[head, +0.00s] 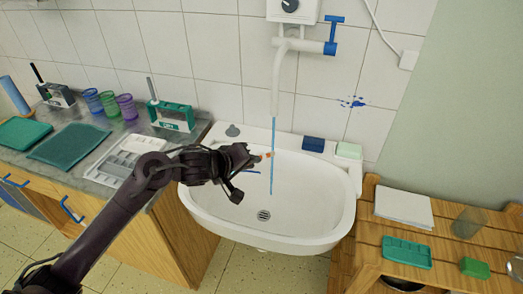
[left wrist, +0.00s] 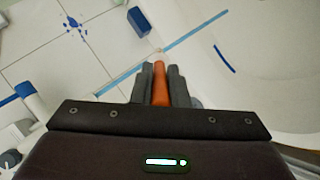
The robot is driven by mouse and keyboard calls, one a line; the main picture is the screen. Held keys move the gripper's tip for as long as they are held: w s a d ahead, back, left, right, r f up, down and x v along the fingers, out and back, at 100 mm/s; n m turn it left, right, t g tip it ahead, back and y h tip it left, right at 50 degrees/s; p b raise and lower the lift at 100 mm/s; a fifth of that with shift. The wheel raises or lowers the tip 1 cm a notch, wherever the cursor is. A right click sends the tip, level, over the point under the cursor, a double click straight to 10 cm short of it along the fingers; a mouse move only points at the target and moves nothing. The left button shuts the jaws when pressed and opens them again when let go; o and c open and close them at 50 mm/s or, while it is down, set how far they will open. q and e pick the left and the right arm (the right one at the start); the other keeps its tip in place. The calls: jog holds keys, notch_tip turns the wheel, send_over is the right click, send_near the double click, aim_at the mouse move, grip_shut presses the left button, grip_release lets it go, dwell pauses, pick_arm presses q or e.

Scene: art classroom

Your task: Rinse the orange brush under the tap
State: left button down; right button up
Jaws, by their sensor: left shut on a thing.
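My left gripper (head: 250,157) is over the left part of the white sink basin (head: 325,215). It is shut on the orange brush (head: 265,155), whose tip points right toward the tap. The orange brush (left wrist: 160,85) also shows between the fingers of my left gripper (left wrist: 160,80) in the left wrist view. The white tap (head: 283,75) has a blue handle, and a blue stream of water (head: 273,150) runs down from it. The brush tip is at or close beside the stream; I cannot tell whether they touch. My right gripper is not in view.
A dark blue block (head: 313,143) and a pale green soap-like block (head: 349,150) lie on the sink's back rim. A grey counter (head: 199,130) with cups, boxes and a white tray (head: 125,158) is at left. A wooden table (head: 364,235) stands at right.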

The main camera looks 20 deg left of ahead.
pick_arm(q)
jog(key=s+p, duration=0.1)
jog(key=s, duration=0.1)
jog(key=s+a+p, duration=0.1)
jog(key=s, duration=0.1)
jog(key=shift+s+a, duration=0.2)
jog(key=shift+s, duration=0.2)
dwell(0.4)
dwell(0.5)
jog(key=d+p+v, duration=0.1)
jog(key=p+v, duration=0.5)
jog(key=v, duration=0.1)
jog(key=shift+s+p, duration=0.25)
jog(key=shift+p, duration=0.15)
jog(key=shift+a, duration=0.1)
